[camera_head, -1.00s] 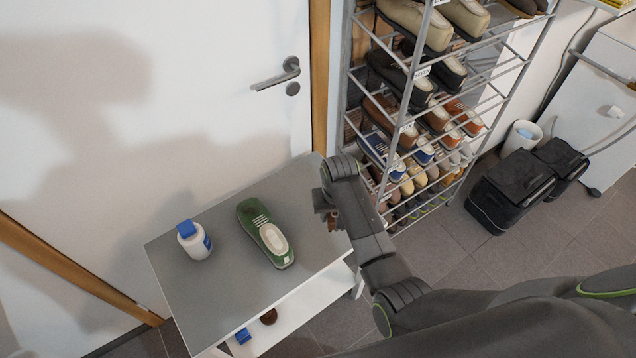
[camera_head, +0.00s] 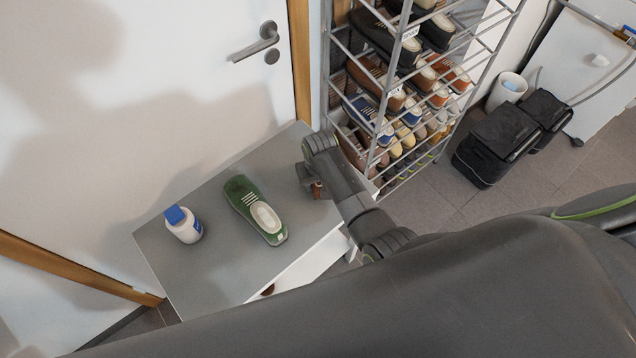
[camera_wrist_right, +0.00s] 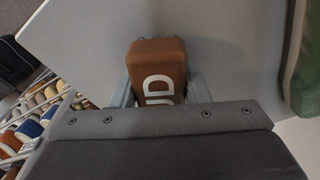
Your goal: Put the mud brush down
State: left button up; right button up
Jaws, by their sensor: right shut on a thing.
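The mud brush (camera_wrist_right: 158,72) is a brown block with white letters, seen large in the right wrist view. My right gripper (camera_wrist_right: 160,88) is shut on it, one finger on each side. In the head view the brush (camera_head: 317,190) shows only as a small brown patch under my right gripper (camera_head: 308,184), at the right end of the grey bench top (camera_head: 215,275). I cannot tell whether the brush touches the top. My left gripper is not in view.
A green shoe (camera_head: 256,210) lies mid-bench, left of my right gripper. A tall shoe rack (camera_head: 383,100) stands close behind my right arm. Black bags (camera_head: 500,140) sit on the floor. Bare bench lies around the shoe.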

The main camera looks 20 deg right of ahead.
jog(key=shift+f, duration=0.6)
jog(key=shift+f, duration=0.15)
jog(key=o, duration=1)
